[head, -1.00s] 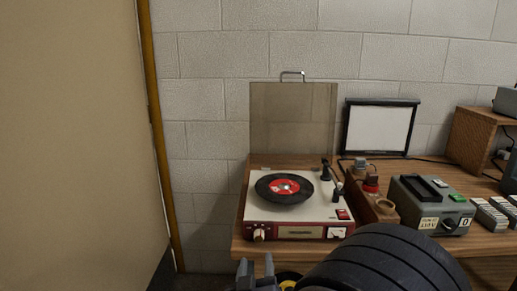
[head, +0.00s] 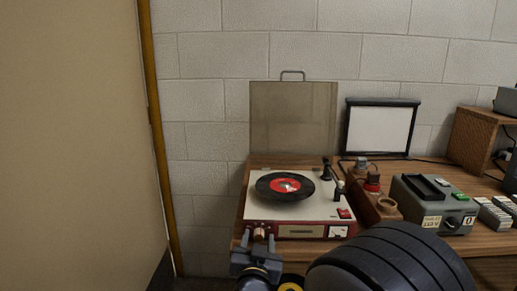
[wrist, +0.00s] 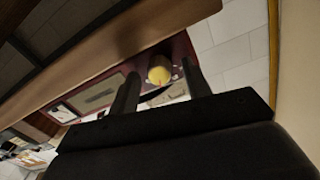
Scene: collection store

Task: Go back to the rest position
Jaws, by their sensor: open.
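My gripper (head: 257,246) is at the front left of the red and cream record player (head: 300,224), just below and in front of its brass-coloured knob (head: 259,234). The wrist view shows the two dark fingers (wrist: 160,76) apart, with the round yellowish knob (wrist: 159,69) in the gap between their tips. I cannot tell if either finger touches it. Nothing is held. A black record with a red label (head: 286,186) lies on the player, and its tinted lid (head: 293,118) stands open.
The player stands on a wooden desk (head: 484,240). To its right are a wooden holder with a red-topped item (head: 372,184), a grey-green device (head: 433,205) and a framed white panel (head: 380,130). A large beige panel (head: 70,140) fills the left side.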

